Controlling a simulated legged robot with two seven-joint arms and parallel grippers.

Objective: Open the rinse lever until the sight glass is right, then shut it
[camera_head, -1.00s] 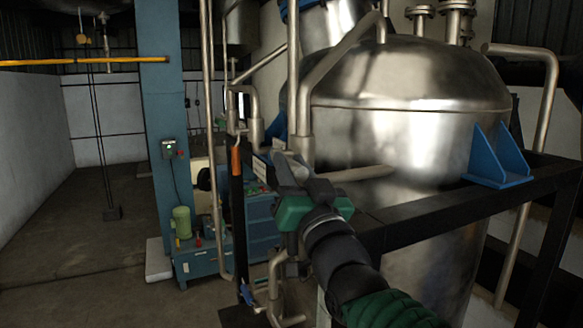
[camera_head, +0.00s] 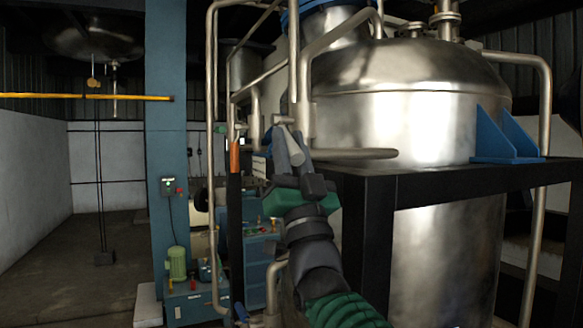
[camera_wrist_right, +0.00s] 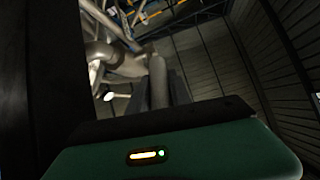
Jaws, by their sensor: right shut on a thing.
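My right gripper (camera_head: 284,152) is in the middle of the head view, its two grey fingers pointing up. It is shut on a pale grey, bar-shaped lever (camera_head: 295,152) beside the pipework left of the big tank. In the wrist view the lever (camera_wrist_right: 158,82) stands between the fingers, above the green gripper body. A narrow upright with a bright, pale section (camera_head: 241,108) is left of the lever; I cannot tell for sure that it is the sight glass, and no level is readable. My left gripper is out of view.
A large steel tank (camera_head: 400,125) and a black frame (camera_head: 450,180) fill the right side. Vertical steel pipes (camera_head: 213,100) and an orange-topped black post (camera_head: 235,155) stand close left of my gripper. A blue column (camera_head: 168,90) is farther left. Open floor lies at far left.

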